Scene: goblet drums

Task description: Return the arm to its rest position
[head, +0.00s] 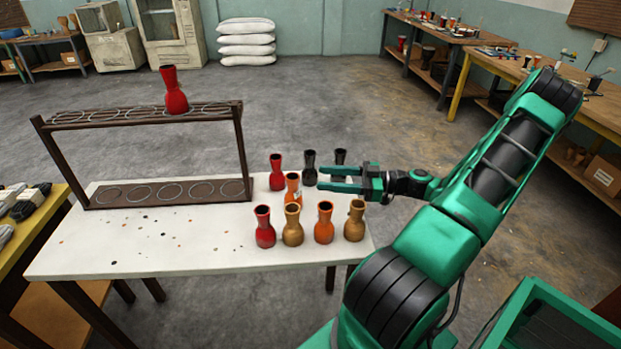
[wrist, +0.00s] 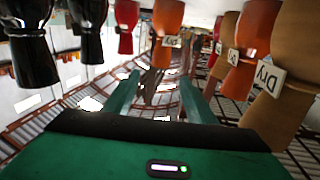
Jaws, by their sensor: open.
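My green gripper (head: 342,178) is open, with its two fingers pointing left above the right part of the white table. Nothing shows between the fingers; the fingers also show in the wrist view (wrist: 160,100). Goblet drums stand close around and below it. Two black drums (head: 310,168) and a red drum (head: 277,172) stand behind, the right black one partly hidden by the gripper. An orange drum (head: 292,189) stands left of the fingertips. In front stand a red drum (head: 265,228), two gold-brown drums (head: 293,226) and an orange drum (head: 324,224). Some carry labels in the wrist view.
A dark rack (head: 150,118) stands on the left of the white table (head: 150,250), with one red drum (head: 174,92) on its top shelf. Its lower shelf shows empty rings. Workbenches (head: 440,38) line the right wall. Floor behind the table is clear.

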